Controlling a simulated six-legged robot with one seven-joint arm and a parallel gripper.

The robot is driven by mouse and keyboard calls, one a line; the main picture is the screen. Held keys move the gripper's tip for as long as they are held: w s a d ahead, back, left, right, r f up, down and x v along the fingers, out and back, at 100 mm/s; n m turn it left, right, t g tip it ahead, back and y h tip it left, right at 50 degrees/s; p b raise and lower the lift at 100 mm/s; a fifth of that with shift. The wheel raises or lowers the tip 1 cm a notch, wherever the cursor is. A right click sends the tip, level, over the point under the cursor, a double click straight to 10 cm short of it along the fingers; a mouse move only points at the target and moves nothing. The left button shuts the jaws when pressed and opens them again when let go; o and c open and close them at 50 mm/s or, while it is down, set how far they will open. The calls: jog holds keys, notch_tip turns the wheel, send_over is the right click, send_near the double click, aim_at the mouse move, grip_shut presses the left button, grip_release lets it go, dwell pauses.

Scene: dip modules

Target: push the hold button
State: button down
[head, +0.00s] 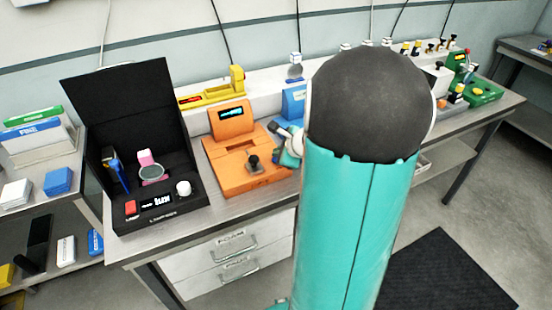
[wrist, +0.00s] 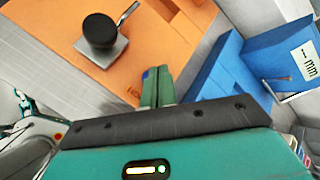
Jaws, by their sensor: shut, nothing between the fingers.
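I cannot make out a button labelled hold in either view. The orange module (head: 233,122) stands on the bench with a small dark screen and a black-knobbed stick (head: 253,163) on a plate. The stick also shows in the wrist view (wrist: 99,32). The blue module (head: 293,102) is to its right, mostly hidden behind my arm; in the wrist view its blue body (wrist: 225,68) has a white label reading "mm". My gripper (wrist: 158,72) is shut and empty, above the gap between the orange and blue modules. It shows partly in the head view (head: 287,143).
A black open case (head: 120,100) with small items stands at the left of the bench (head: 130,248). A yellow module (head: 215,92) sits behind on a white ledge. Green modules (head: 484,94) are at the far right. My arm hides the bench middle.

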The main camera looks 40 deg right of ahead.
jog(key=shift+r, duration=3)
jog(key=s+a+r+n+g+y, duration=0.1)
jog(key=a+r+n, duration=0.2)
jog(key=a+n, duration=0.5)
jog(key=s+a+r+n+g+y, duration=0.1)
jog(key=a+r+n+y, duration=0.2)
jog(key=a, duration=0.9)
jog(key=s+a+r+n+g+h, duration=0.1)
jog(key=s+a+r+n+h, duration=0.1)
jog(key=s+a+n, duration=0.9)
jog(key=s+n+h, duration=0.1)
jog(key=s+n, duration=0.1)
jog(key=n, duration=0.3)
jog(key=shift+g, duration=0.3)
